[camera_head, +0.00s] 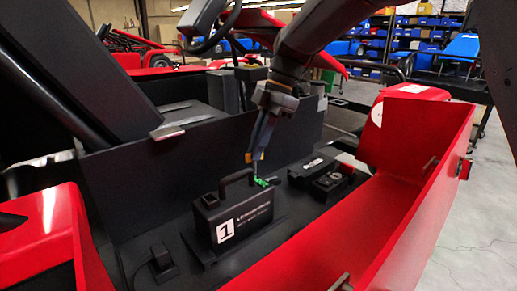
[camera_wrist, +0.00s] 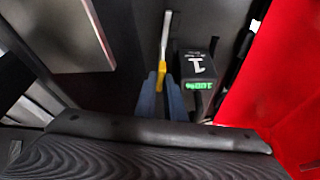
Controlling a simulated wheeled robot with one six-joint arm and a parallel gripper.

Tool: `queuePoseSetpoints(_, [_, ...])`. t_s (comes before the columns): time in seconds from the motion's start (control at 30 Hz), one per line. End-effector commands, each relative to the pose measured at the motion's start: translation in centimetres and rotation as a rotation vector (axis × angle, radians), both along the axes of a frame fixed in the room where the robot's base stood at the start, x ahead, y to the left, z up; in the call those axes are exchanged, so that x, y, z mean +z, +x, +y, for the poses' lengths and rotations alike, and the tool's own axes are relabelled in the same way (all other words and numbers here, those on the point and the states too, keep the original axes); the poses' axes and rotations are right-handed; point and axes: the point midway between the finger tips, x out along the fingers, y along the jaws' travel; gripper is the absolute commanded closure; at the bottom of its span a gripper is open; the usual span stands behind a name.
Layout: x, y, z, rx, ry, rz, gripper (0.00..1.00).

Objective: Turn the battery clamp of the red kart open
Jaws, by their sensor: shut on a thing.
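The black battery (camera_head: 235,215) with a white "1" label and a carry handle sits upright in the red kart's side bay (camera_head: 330,250). My gripper (camera_head: 254,160) points down behind the battery's handle.
A black module (camera_head: 328,180) lies right of the battery, and a small black block (camera_head: 162,262) lies left of it. The red side wall (camera_head: 420,190) bounds the bay in front, and a black panel (camera_head: 150,170) stands behind. Other karts and blue bins (camera_head: 400,45) are far back.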

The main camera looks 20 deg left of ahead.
Motion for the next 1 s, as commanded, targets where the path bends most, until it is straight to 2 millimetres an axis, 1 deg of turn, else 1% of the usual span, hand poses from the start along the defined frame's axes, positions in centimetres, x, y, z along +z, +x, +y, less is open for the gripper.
queuePoseSetpoints(0.03, [0.02, 0.33, 0.10, 0.030, 0.003, -0.007, 1.00])
queuePoseSetpoints(0.2, [0.05, 0.37, 0.12, 0.127, 0.003, -0.006, 1.00])
queuePoseSetpoints(0.4, [0.07, 0.39, 0.15, 0.196, 0.003, -0.006, 1.00])
queuePoseSetpoints(0.97, [0.14, 0.44, 0.16, 0.229, 0.003, -0.010, 1.00])
queuePoseSetpoints(1.0, [0.14, 0.44, 0.16, 0.229, 0.003, -0.010, 0.89])
